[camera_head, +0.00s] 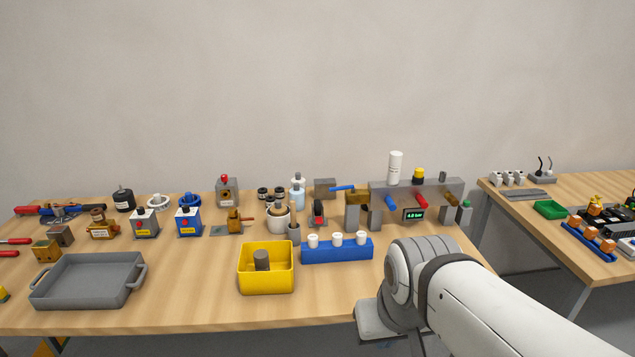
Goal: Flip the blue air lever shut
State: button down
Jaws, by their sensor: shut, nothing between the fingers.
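A grey manifold block (432,190) stands on legs at the back right of the near table. At its left end is a brass valve (358,197) with a blue lever (342,187) that lies nearly level and points left. A second, short blue handle (390,202) sticks out from the manifold's front, beside a red one (421,198). I cannot tell from the picture alone which blue handle is the air lever. My white and grey arm crosses the bottom right, in front of the table and below the manifold. My gripper is not visible; only the arm and its wrist joints show.
A small display (413,215) sits below the manifold. A white bottle (395,168) and a yellow knob (418,174) stand above it. A blue rack (337,251) with white caps and a yellow bin (266,268) are in front, left of my arm. A grey tray (88,281) lies far left.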

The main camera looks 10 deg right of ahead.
aim_at(353, 189)
jog(key=z, duration=0.1)
jog(key=i, duration=0.95)
jog(key=u, duration=0.05)
